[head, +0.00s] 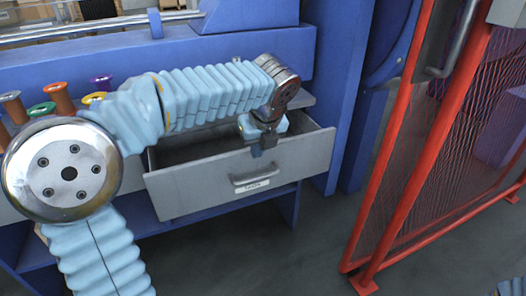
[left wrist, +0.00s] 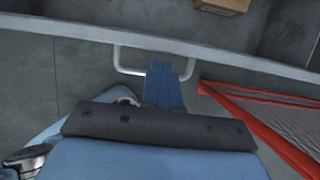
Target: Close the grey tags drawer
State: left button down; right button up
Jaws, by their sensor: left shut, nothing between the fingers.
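The grey tags drawer (head: 200,190) stands pulled out from under the blue bench in the head view. Its front bears a bar handle (head: 257,176) and a white label. My left gripper (head: 264,148) is shut and empty, pointing down just at the drawer front, above the handle. In the left wrist view the drawer's top edge (left wrist: 230,57) crosses the picture, and the gripper's blue fingertips (left wrist: 168,84) are beside the handle (left wrist: 120,62), on the outer side of the front. I cannot tell whether they touch it. My right gripper is not in view.
A red-framed mesh gate (head: 425,150) stands to the right of the drawer. Several coloured spools (head: 60,98) sit on the bench at left. Inside the drawer lies a brown box (left wrist: 222,6). The dark floor (head: 300,250) before the drawer is clear.

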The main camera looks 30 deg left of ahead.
pick_arm(q)
jog(key=shift+w+a, duration=0.2)
jog(key=w+a+p, duration=0.7)
jog(key=a+p, duration=0.1)
jog(key=shift+w+a, duration=0.2)
jog(key=shift+a, duration=0.15)
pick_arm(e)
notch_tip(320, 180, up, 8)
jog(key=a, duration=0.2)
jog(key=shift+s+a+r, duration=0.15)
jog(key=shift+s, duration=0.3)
pick_arm(q)
jog(key=shift+p, duration=0.3)
